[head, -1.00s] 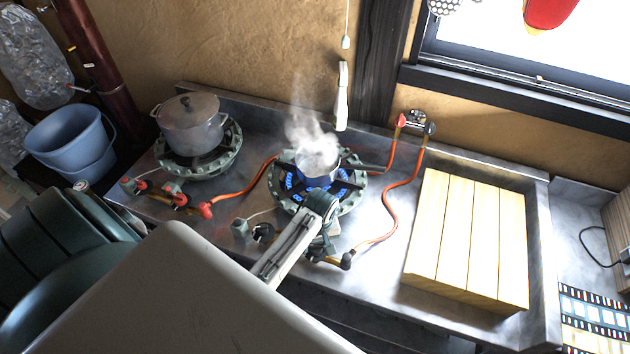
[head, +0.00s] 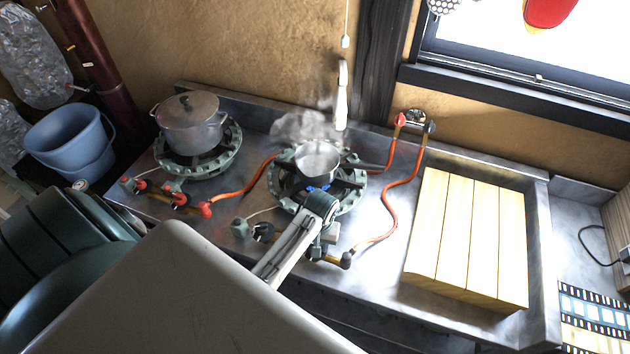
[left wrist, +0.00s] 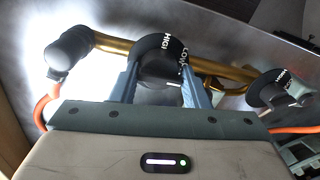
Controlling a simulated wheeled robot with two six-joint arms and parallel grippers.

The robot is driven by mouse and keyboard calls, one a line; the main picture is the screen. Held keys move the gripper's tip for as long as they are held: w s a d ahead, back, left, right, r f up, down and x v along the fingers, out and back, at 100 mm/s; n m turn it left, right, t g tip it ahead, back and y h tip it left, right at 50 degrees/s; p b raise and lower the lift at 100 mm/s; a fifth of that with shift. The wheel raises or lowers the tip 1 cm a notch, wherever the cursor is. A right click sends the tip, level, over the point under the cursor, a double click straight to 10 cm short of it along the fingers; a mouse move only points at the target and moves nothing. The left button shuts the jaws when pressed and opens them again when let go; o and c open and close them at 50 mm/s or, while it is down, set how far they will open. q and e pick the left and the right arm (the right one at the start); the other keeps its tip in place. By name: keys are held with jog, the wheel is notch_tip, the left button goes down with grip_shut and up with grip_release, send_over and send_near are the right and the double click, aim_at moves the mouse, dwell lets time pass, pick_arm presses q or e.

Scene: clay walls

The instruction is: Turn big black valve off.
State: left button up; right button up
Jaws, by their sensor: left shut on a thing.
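The big black valve (left wrist: 161,50) is a round knob with white HIGH and LOW lettering on a brass pipe (left wrist: 108,42) in the left wrist view. My left gripper (left wrist: 160,82) has one finger on each side of this knob and is shut on it. In the head view my left gripper (head: 318,222) reaches over the front of the right burner (head: 350,199) and mostly hides the big valve. A smaller black valve (head: 263,232) is just left of it; it also shows in the left wrist view (left wrist: 279,88). My right gripper is not in view.
A small steaming pot (head: 317,161) stands on the right burner, with a little blue flame below. A lidded pot (head: 190,122) stands on the left burner. Orange hoses (head: 388,200) cross the steel counter. A wooden board (head: 468,235) lies at right.

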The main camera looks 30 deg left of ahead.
pick_arm(q)
jog(key=shift+d, duration=0.1)
jog(key=o, duration=0.8)
jog(key=shift+o, duration=0.4)
jog(key=shift+w+d, duration=0.1)
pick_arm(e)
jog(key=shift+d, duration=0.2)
pick_arm(q)
jog(key=shift+r, duration=0.1)
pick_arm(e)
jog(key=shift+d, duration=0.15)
pick_arm(q)
jog(key=r, duration=0.3)
jog(key=r+b, duration=0.1)
jog(key=r, duration=0.5)
jog(key=shift+w+d+r+b, duration=0.15)
jog(key=shift+d+r+b, duration=0.2)
jog(key=shift+r, duration=0.5)
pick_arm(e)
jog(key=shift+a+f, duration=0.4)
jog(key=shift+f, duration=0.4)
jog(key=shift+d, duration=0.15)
